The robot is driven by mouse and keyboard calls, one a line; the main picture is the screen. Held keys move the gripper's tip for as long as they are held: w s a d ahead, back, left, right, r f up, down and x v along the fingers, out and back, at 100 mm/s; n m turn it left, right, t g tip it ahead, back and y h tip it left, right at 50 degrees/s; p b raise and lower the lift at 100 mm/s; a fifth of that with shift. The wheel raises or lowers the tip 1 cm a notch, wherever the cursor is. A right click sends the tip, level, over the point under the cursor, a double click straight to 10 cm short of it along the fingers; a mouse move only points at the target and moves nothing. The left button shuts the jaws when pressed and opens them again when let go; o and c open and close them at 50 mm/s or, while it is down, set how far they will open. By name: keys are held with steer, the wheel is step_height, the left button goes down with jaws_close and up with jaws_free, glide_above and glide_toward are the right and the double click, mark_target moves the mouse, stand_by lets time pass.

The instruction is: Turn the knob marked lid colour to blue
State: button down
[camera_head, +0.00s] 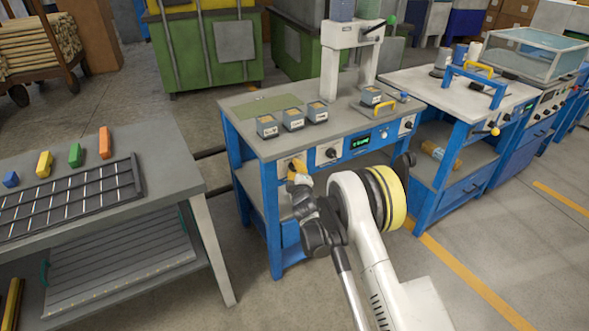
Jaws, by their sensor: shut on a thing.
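The blue workbench (265,146) has a row of control plates along its front edge. My gripper (298,178) is at the leftmost plate (284,165), shut on a knob with a yellowish part (298,167) showing just above the fingers. The fingers and arm hide most of this knob and the lower part of its plate. A second dark knob (331,153) sits on the white plate to the right, apart from the gripper. Lettering on the plates is too small to read, so I cannot tell the knob's label or setting.
A green-lit display (361,142) and another knob (408,125) are further right. Several small grey boxes (292,119) and a white press (329,75) stand on the bench. A grey table (160,150) with coloured blocks stands left, with floor between.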

steer(key=shift+n, duration=0.5)
steer(key=c, duration=1)
jaws_free()
steer(key=shift+c, duration=0.2)
steer(key=f+v, duration=0.1)
steer(key=v, duration=0.6)
steer(key=shift+s+r, duration=0.25)
steer(key=shift+r, duration=0.15)
